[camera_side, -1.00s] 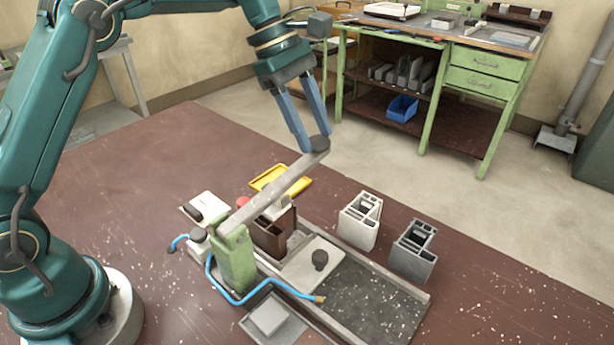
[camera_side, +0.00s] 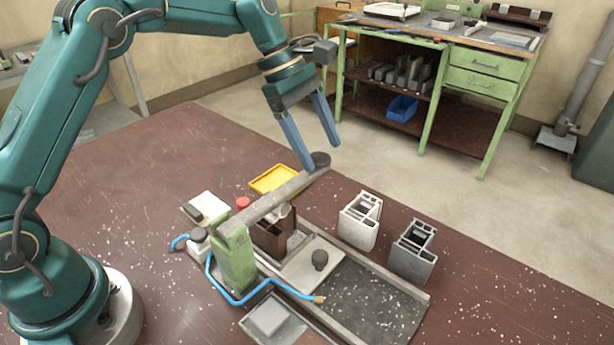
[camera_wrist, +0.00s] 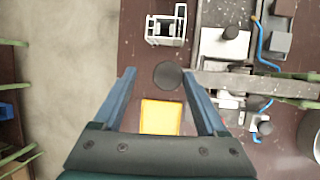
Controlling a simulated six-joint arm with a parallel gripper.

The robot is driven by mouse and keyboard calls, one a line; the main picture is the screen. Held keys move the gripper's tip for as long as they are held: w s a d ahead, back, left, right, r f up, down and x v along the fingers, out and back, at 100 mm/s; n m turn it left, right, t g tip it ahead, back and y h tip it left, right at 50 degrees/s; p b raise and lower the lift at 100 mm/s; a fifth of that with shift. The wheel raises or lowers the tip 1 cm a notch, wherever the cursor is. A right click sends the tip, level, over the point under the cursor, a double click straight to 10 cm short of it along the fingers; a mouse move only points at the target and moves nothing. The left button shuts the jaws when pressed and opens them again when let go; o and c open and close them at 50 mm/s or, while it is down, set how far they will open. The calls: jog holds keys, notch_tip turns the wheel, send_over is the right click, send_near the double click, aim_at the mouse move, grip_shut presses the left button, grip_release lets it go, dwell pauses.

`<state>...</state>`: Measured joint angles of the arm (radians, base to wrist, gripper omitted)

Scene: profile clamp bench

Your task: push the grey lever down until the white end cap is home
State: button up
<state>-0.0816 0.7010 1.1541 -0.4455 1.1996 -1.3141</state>
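The grey lever (camera_side: 265,205) runs from the green post (camera_side: 236,262) to a dark round knob (camera_side: 320,160), its free end still tilted up. In the wrist view the knob (camera_wrist: 168,75) sits between my finger tips, closer to the right finger, and the lever (camera_wrist: 235,82) extends right. My gripper (camera_side: 323,157) is open, with its fingers spread around the knob; I cannot tell if one touches it. A whitish piece (camera_side: 285,211), perhaps the end cap, shows below the lever at the brown profile (camera_side: 270,237), partly hidden; its seating is unclear.
A yellow tray (camera_side: 272,180) lies behind the lever. A white profile (camera_side: 358,225) and a grey profile (camera_side: 411,255) stand at right. A blue hose (camera_side: 235,299) loops around the post. A red button (camera_side: 243,203) is beside the lever.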

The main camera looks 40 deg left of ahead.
jog(key=v, duration=0.5)
jog(key=shift+a, duration=0.1)
dwell(0.3)
jog(key=shift+r, duration=0.15)
